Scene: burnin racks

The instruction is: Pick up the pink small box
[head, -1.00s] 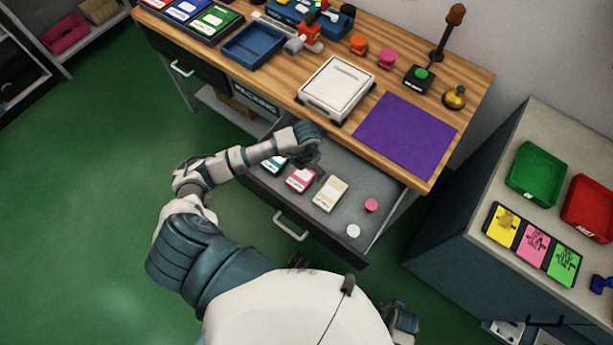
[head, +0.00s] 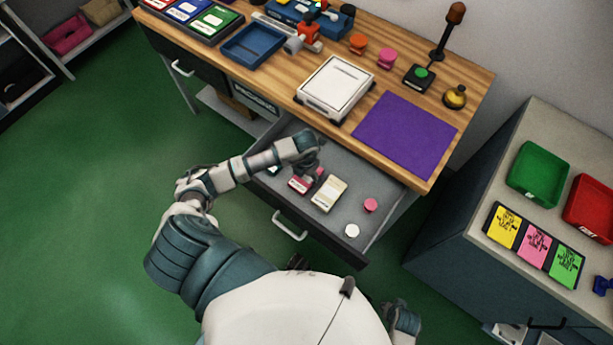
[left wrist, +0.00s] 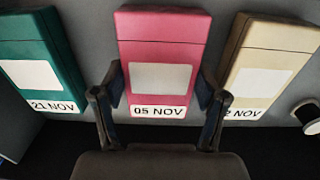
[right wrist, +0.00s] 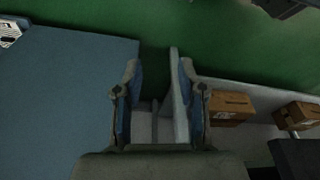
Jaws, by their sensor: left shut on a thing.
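The pink small box (head: 298,186), labelled 05 NOV, is in the open drawer between a teal box and a cream box. In the left wrist view, the pink box (left wrist: 160,60) sits between the two fingers of my left gripper (left wrist: 160,110), which is shut on its sides. In the head view, my left gripper (head: 312,172) covers part of the box. I cannot tell whether the box is lifted off the drawer floor. My right gripper (right wrist: 163,95) is open and empty in the right wrist view.
The cream box (head: 329,194) stands close beside the pink one; the teal box (left wrist: 35,60) is on its other side. A pink round piece (head: 371,205) and a white one (head: 352,231) lie in the drawer (head: 325,238). The wooden tabletop (head: 280,95) overhangs the drawer's back.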

